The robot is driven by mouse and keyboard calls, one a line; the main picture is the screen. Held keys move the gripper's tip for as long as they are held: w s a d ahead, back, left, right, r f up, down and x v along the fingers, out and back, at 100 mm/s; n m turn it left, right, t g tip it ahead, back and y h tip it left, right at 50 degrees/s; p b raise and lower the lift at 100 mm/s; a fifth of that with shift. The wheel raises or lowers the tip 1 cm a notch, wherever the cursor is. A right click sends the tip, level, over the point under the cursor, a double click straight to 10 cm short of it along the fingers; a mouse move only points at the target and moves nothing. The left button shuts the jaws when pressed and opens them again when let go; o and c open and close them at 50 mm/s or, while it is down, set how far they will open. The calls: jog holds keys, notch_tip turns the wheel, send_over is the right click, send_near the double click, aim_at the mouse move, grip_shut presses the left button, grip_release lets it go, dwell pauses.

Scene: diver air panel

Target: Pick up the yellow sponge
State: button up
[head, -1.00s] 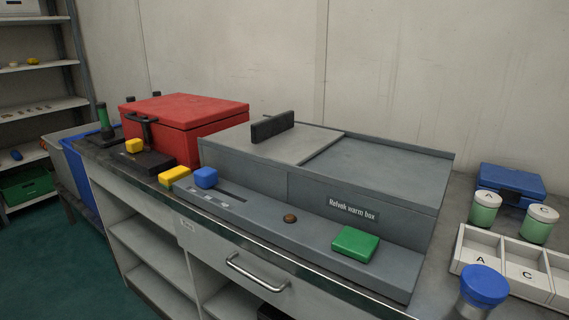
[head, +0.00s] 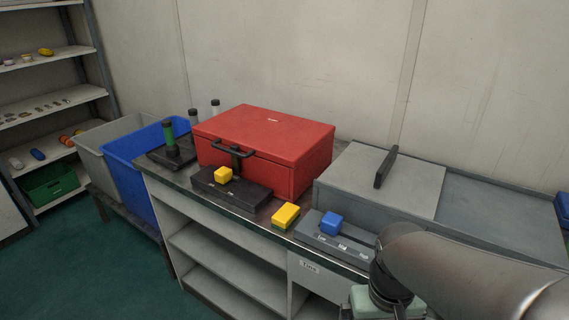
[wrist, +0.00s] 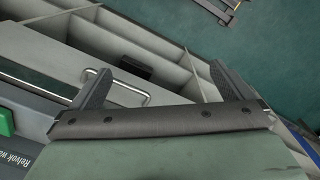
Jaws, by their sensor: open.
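The yellow sponge (head: 286,215) looks like a small block lying on the counter's front edge. It sits between the black base in front of the red case and the grey warm box's front ledge. My arm enters the head view at lower right, right of and nearer than the sponge; its fingertips are not visible there. In the wrist view my gripper (wrist: 160,82) is open and empty, its two fingers wide apart above the cabinet front. The sponge is not in the wrist view.
A blue block (head: 331,223) is on the ledge, just right of the sponge. A drawer handle (wrist: 135,93) lies below my gripper.

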jog(key=w+a+r+n+p, duration=0.25)
jog(key=w+r+p, duration=0.35)
jog(key=w+r, duration=0.45)
jog(key=n+p, duration=0.2)
jog(key=n, duration=0.7)
send_over(286, 212)
notch_tip(286, 212, down, 8)
jog(key=shift+s+d+f, duration=0.15)
jog(key=shift+f, duration=0.1)
jog(key=shift+w+f+p, duration=0.15)
jog(key=shift+f+p, duration=0.25)
jog(key=shift+f, duration=0.95)
jog(key=shift+w+f+p, duration=0.1)
jog(key=shift+f+p, duration=0.25)
jog(key=shift+f, duration=1)
jog(key=c, duration=1.1)
